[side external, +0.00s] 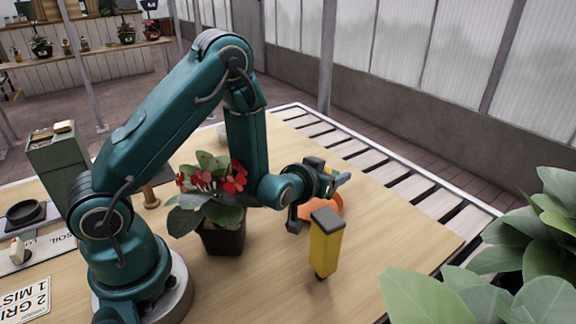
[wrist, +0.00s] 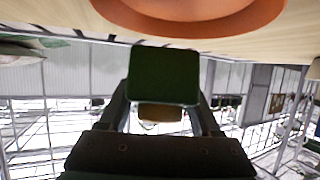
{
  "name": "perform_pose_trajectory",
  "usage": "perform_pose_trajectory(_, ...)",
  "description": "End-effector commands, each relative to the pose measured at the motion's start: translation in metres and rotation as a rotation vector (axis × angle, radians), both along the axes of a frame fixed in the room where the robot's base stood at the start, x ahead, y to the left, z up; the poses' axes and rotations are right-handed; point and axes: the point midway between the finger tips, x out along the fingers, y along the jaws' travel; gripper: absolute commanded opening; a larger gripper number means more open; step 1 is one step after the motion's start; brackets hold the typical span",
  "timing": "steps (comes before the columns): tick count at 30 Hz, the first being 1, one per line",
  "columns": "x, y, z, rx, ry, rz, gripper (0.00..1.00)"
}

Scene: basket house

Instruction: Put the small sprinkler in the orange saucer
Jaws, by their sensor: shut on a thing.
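My gripper (side external: 320,187) is low over the right part of the table, at the orange saucer (side external: 334,204), and partly covers it in the side view. In the wrist view my gripper (wrist: 163,106) is shut on a dark green, block-shaped thing (wrist: 163,74) with a tan part below it, which I take for the small sprinkler. The orange saucer (wrist: 200,22) also shows at the top of the wrist view, close to the held thing but apart from it in the picture. The side view does not clearly show the held thing's shape or its height above the saucer.
A yellow bottle with a grey cap (side external: 327,243) stands just in front of the saucer. A potted plant with red flowers (side external: 212,200) stands to the left, under my arm. Large leaves (side external: 480,270) fill the lower right. The table's right back corner is bare.

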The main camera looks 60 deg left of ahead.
Motion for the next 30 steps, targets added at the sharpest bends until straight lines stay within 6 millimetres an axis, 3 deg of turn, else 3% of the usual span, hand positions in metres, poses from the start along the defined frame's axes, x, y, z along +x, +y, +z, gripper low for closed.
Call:
perform_pose_trajectory(6,0.0,0.0,0.037,-0.001,-0.007,0.0,0.0)
perform_pose_trajectory(15,0.0,0.0,0.062,-0.001,0.002,-0.001,0.0)
perform_pose_trajectory(19,-0.001,0.0,0.064,-0.012,0.027,-0.006,0.0)
perform_pose_trajectory(23,-0.012,0.011,0.044,-0.05,0.12,0.031,0.0)
perform_pose_trajectory(30,-0.018,-0.017,0.044,-0.098,0.229,0.017,0.0)
